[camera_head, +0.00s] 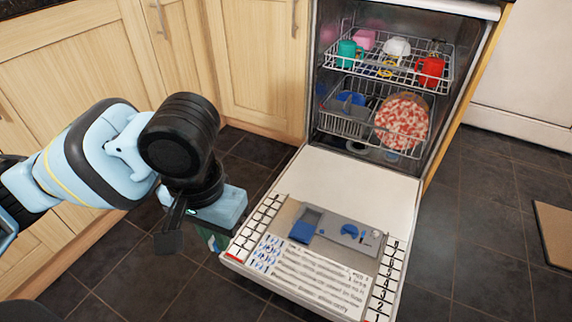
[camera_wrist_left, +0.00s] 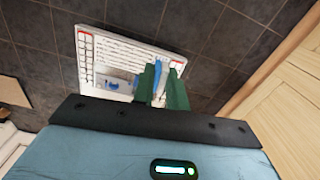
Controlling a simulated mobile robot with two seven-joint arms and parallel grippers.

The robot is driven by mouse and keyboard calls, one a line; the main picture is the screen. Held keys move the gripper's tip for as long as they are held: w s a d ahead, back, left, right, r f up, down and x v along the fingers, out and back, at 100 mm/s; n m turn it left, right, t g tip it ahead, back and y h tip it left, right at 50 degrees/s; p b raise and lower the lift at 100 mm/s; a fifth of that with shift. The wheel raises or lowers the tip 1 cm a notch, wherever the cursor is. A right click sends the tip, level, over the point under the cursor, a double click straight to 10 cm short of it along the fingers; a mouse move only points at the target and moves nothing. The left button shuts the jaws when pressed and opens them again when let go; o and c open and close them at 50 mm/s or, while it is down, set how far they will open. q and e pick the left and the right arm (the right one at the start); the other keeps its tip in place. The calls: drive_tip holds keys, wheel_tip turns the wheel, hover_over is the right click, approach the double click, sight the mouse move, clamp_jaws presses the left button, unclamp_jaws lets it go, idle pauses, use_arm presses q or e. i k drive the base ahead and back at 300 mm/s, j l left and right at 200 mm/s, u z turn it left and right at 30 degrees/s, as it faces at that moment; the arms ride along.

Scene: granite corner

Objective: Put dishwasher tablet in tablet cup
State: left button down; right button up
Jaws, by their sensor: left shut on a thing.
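My left gripper (camera_head: 216,240) hangs just left of the open dishwasher door, pointing down. Its green fingers also show in the left wrist view (camera_wrist_left: 162,88), shut on a thin blue and white piece, which looks like the dishwasher tablet (camera_wrist_left: 160,72). In the head view the tablet is hidden behind the gripper. The tablet cup (camera_head: 304,227) is a blue recess at the left of the grey dispenser (camera_head: 335,232) on the door's inner face. A blue part of the dispenser shows in the left wrist view (camera_wrist_left: 113,86). The tablet is apart from the cup. My right gripper is out of view.
The dishwasher door (camera_head: 345,192) lies folded down, with printed text and numbers on it. Two racks hold a patterned plate (camera_head: 402,122), a red cup (camera_head: 431,71) and other dishes. Wooden cupboards (camera_head: 258,60) stand at left.

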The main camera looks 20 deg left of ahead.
sight(306, 219)
drive_tip(key=i+j+z, duration=0.2)
drive_tip(key=j, duration=0.2)
drive_tip(key=i+j+z, duration=0.2)
drive_tip(key=j, duration=0.2)
drive_tip(key=i+j+z, duration=0.15)
drive_tip(key=j, duration=0.25)
drive_tip(key=i+j+z, duration=0.2)
drive_tip(key=j, duration=0.25)
drive_tip(key=j+z, duration=0.2)
drive_tip(key=j, duration=0.25)
